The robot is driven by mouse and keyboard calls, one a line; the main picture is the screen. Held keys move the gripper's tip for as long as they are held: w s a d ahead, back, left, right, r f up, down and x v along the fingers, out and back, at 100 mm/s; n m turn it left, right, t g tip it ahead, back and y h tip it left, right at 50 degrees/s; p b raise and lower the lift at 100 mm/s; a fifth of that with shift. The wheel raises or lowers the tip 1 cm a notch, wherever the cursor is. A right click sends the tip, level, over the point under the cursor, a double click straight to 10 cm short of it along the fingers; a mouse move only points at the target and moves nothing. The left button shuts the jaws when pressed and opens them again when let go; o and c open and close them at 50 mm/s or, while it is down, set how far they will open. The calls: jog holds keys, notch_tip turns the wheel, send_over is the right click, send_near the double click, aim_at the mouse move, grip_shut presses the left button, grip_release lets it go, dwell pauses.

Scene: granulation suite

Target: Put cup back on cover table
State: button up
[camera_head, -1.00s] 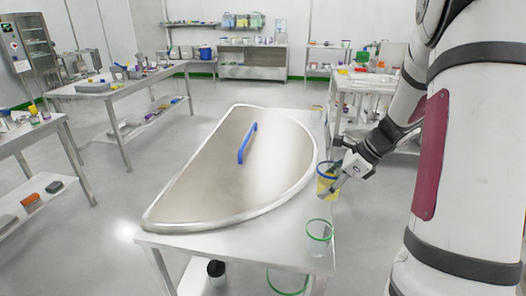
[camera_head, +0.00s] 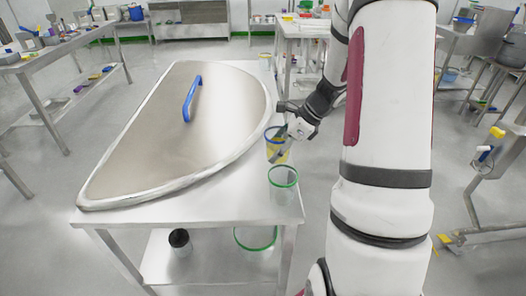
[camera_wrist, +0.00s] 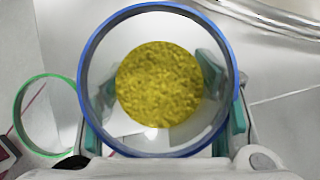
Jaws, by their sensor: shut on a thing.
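A clear cup with a blue rim and yellow granules inside (camera_head: 274,150) is at the right edge of the cover table (camera_head: 235,207). My gripper (camera_head: 284,147) comes from the right and is shut on this cup. In the wrist view the blue-rimmed cup (camera_wrist: 93,75) is seen from above, upright, between both finger pads. I cannot tell whether its base touches the tabletop. The large half-round metal cover (camera_head: 150,130) with a blue handle (camera_head: 191,98) lies on the table, left of the cup.
A green-rimmed clear cup (camera_head: 283,187) stands nearer on the table, close to the held cup. The lower shelf holds a black-topped container (camera_head: 180,241) and another green-rimmed vessel (camera_head: 255,245). The table's front right corner is bare. Other benches stand behind and to the sides.

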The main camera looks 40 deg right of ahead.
jog(key=shift+f+b, duration=0.55)
jog(key=shift+f, duration=2.05)
jog(key=shift+f, duration=0.1)
jog(key=o, duration=1.4)
jog(key=shift+c, duration=0.2)
